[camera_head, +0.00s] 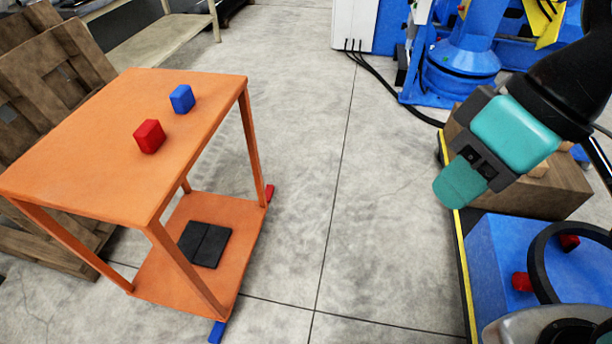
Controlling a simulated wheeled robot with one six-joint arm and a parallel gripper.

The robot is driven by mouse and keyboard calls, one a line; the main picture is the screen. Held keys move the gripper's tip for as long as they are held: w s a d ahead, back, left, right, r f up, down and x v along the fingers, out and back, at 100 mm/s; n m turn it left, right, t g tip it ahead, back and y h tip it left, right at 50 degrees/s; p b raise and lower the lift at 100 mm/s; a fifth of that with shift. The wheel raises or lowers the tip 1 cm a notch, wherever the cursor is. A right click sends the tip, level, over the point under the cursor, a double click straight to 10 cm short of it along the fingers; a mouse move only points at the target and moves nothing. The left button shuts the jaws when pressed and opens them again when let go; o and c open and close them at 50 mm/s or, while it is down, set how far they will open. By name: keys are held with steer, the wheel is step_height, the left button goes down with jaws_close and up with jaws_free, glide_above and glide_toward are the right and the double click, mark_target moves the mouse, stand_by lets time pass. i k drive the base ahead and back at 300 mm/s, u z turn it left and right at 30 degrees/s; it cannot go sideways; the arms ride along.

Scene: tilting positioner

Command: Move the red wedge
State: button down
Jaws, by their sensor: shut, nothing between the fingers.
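A small red block (149,136), the one that fits the red wedge, lies on the top of the orange table (85,150) at left. Its exact shape is hard to tell at this size. A small blue block (182,99) lies behind it and to the right, apart from it. My gripper (457,188) is at the right of the picture, far from the table, pointing down and left. Its teal fingers are shut and hold nothing.
The table's lower shelf carries a flat black pad (206,243). Wooden crates (55,65) stand behind the table at left. A cardboard box (540,185) lies behind my gripper. A blue robot (462,62) stands at the back. Grey floor between is clear.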

mark_target(269, 190)
steer(key=z, duration=0.1)
steer(key=i, duration=3.5)
steer(key=u, duration=2.1)
